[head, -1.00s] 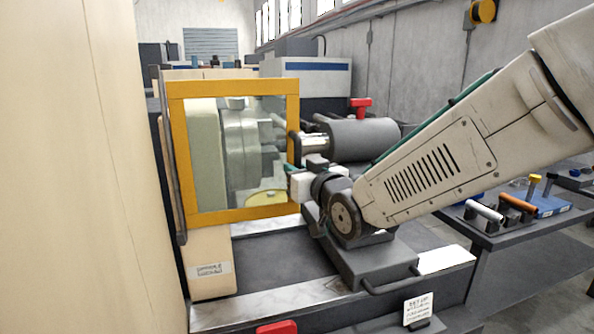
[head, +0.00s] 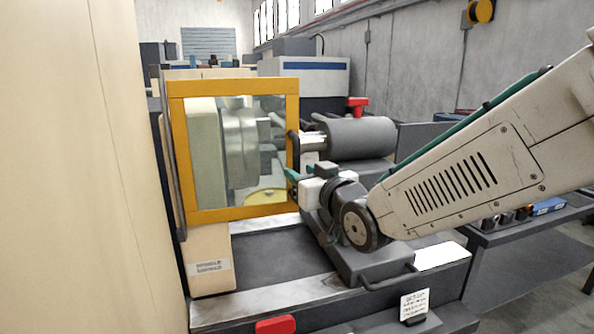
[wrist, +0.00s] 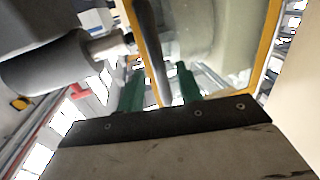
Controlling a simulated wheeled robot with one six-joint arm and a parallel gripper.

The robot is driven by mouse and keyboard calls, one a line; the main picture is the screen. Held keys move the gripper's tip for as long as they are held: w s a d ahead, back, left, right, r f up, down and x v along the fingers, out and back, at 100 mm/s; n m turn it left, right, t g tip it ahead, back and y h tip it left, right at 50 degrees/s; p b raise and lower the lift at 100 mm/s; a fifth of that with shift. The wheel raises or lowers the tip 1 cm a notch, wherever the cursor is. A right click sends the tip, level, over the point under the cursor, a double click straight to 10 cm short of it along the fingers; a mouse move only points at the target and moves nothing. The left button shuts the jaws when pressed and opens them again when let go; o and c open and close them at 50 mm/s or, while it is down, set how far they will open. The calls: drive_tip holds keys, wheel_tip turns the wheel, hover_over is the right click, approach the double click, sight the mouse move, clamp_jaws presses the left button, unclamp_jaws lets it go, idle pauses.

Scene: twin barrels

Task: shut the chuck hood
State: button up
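The chuck hood (head: 235,216) is a yellow frame with a clear window, upright in front of the grey chuck (head: 238,150) as the head view sees it. Its frame also shows in the wrist view (wrist: 265,50). A dark bar (wrist: 148,40), apparently the hood's handle, runs along the frame's right side in the head view. My gripper (head: 291,174) is at the hood's lower right edge. In the wrist view its two green fingers (wrist: 161,88) are apart, with the bar's end between them in the picture. I cannot tell whether they touch it.
A grey cylindrical tailstock (head: 360,138) with a red knob (head: 357,106) stands right of the hood. The lathe bed (head: 275,262) lies below, with a red block (head: 276,326) in front. A tan panel (head: 90,170) fills the left. A side bench (head: 520,232) holds small tools.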

drive_tip(key=v, duration=0.4)
drive_tip(key=shift+s+d, duration=0.15)
drive_tip(key=shift+s, duration=0.05)
drive_tip(key=s+d+f+m+g+h, duration=0.1)
drive_tip(key=s+d+f+g+h, duration=0.25)
drive_tip(key=f, duration=0.25)
drive_tip(key=s+d+f+g+h, duration=0.2)
drive_tip(key=s+d+f+g, duration=0.15)
drive_tip(key=f, duration=0.25)
drive_tip(key=s+d+r+m+g+h, duration=0.1)
drive_tip(key=s+d+m+g, duration=0.1)
drive_tip(key=s+d+g, duration=0.2)
drive_tip(key=s+d+r+m+g+h, duration=0.1)
drive_tip(key=s+d+m+g, duration=0.1)
drive_tip(key=s+d, duration=0.8)
drive_tip(key=s+g, duration=0.1)
drive_tip(key=s, duration=0.6)
drive_tip(key=shift+d+r+g+h, duration=0.25)
drive_tip(key=shift+r+g+h, duration=0.1)
drive_tip(key=shift+g, duration=0.05)
